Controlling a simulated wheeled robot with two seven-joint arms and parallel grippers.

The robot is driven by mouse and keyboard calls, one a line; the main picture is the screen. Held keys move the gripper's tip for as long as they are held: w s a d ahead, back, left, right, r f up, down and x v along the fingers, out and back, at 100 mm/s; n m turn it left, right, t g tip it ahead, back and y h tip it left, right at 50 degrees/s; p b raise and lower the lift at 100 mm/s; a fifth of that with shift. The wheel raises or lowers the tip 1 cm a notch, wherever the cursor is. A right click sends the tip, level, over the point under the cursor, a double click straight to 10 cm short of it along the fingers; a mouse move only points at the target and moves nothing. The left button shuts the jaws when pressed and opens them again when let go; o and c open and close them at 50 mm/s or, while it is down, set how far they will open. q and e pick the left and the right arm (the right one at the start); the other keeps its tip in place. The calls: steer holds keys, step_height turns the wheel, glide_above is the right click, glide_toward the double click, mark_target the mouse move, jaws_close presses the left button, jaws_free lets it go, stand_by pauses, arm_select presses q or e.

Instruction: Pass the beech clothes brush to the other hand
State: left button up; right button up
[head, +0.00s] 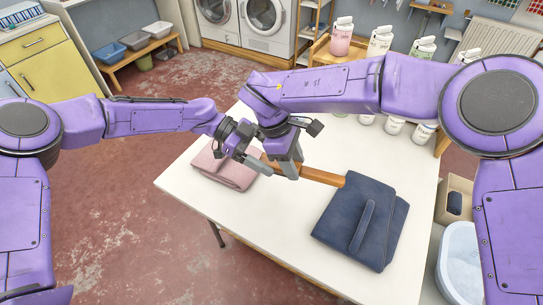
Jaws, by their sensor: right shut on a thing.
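The beech clothes brush (322,176) shows as a light brown wooden bar above the white table, slanting down to the right. My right gripper (286,168) is shut on it left of its middle. The bar's right end reaches in front of the folded navy cloth's edge. My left gripper (256,164) is close beside the right one, near the brush's left end. The two grippers overlap in the picture, so I cannot tell whether the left fingers are open or touch the brush.
A folded navy cloth (385,238) with a strap-like strip lies on the white table (290,225). A folded pink cloth (225,172) lies at the left. Several bottles (394,126) stand at the back right. A pale tub (459,262) is beyond the right edge. The front middle is clear.

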arm_select(q)
steer(key=shift+s+d+f, duration=0.2)
steer(key=shift+d+f, duration=0.05)
steer(key=shift+d, duration=0.25)
steer(key=c, duration=1.1)
arm_select(e)
steer(key=o, duration=1.2)
steer(key=shift+s+a, duration=0.1)
steer(key=v, duration=1.2)
